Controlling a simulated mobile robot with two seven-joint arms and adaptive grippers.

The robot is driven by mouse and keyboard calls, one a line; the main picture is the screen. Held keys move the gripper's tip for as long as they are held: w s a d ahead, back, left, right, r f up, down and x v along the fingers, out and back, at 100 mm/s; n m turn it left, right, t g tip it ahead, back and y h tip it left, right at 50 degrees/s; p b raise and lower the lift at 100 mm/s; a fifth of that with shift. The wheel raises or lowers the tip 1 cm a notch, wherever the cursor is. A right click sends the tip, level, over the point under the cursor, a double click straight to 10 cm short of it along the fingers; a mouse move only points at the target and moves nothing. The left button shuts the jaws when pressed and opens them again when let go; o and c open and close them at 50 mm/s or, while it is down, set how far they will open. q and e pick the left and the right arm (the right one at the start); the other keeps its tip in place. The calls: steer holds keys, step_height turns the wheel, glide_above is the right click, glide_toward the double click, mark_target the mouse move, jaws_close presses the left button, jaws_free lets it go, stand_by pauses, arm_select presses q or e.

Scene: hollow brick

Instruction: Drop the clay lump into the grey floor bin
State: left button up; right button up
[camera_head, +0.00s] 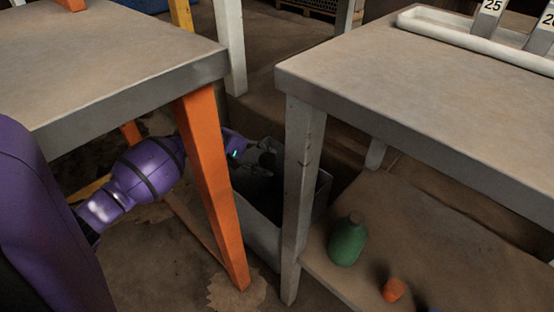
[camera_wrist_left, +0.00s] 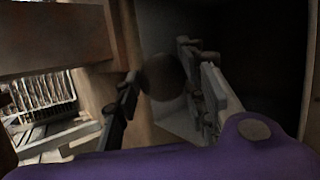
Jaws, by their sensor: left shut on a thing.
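The grey floor bin (camera_head: 262,232) stands on the floor between the two tables, partly hidden by their legs. My left arm reaches under the left table, behind its orange leg, and my left gripper (camera_head: 264,160) is over the bin's opening. In the left wrist view my left gripper (camera_wrist_left: 160,85) is shut on the clay lump (camera_wrist_left: 163,77), a dark round mass between the fingers. The bin's pale inner wall (camera_wrist_left: 178,125) shows behind it. The lump cannot be made out in the head view. My right gripper is not in view.
The left table (camera_head: 110,50) and right table (camera_head: 420,90) flank the bin, with an orange leg (camera_head: 210,190) and a grey leg (camera_head: 302,180) close by. A green bottle (camera_head: 347,240) and an orange object (camera_head: 393,290) stand on the lower shelf (camera_head: 430,235) at right.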

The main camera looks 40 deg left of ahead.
arm_select(q)
step_height(320, 180, down, 4)
steer(key=b, duration=0.4)
steer(key=shift+f, duration=0.1)
steer(key=shift+f+b, duration=0.6)
steer(key=shift+b, duration=0.25)
steer(key=shift+c, duration=0.2)
steer(key=o, duration=1.3)
steer(key=shift+o, duration=0.2)
steer(key=shift+s, duration=0.1)
steer(key=v, duration=1.2)
